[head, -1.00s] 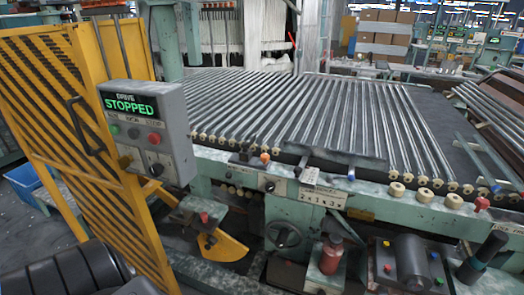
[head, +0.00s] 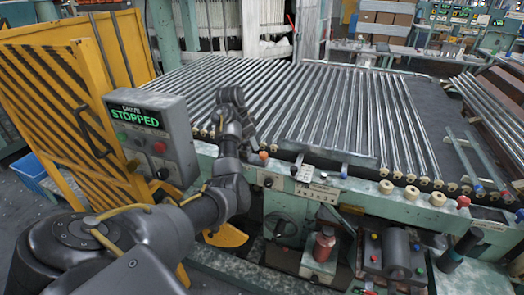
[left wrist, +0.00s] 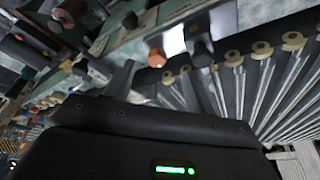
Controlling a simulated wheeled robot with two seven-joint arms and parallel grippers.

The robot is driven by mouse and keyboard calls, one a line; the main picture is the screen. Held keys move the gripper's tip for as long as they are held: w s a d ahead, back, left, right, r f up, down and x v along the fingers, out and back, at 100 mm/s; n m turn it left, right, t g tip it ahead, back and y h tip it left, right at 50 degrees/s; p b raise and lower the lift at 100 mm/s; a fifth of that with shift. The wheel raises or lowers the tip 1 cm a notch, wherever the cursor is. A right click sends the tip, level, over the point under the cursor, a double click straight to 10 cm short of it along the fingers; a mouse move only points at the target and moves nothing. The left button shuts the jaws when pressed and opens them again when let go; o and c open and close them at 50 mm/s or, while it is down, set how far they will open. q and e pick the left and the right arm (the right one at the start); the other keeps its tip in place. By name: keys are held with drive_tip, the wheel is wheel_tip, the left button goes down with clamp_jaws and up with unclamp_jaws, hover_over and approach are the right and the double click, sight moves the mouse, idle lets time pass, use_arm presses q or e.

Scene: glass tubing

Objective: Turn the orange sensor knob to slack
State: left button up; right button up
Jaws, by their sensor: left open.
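The orange sensor knob (head: 263,156) is a small knob on the front rail of the green machine, below the ends of the rollers. It also shows in the left wrist view (left wrist: 156,57), ahead of my jaws and between the two fingertips in the picture. My left gripper (head: 246,132) is just up and left of the knob in the head view. Its fingers (left wrist: 158,70) are spread apart with nothing between them, and no contact with the knob shows. I cannot read the knob's setting. My right gripper is out of view.
The grey drive panel (head: 148,138) reads STOPPED, with buttons below. A yellow guard (head: 60,95) stands at left. Bright rollers (head: 300,100) lie behind the knob. A red bottle (head: 323,246) stands below. Pale caps (head: 411,193) line the rail at right.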

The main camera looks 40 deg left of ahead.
sight(263, 153)
use_arm(q)
drive_tip(key=shift+m+h, duration=0.3)
drive_tip(key=shift+h, duration=0.1)
drive_tip(key=x, duration=0.3)
drive_tip(key=w+p+x, duration=0.1)
drive_tip(key=x, duration=0.2)
drive_tip(key=w+p+x, duration=0.1)
drive_tip(key=x, duration=0.2)
drive_tip(key=shift+d+r, duration=0.15)
drive_tip(key=shift+r, duration=0.15)
drive_tip(key=c, duration=1)
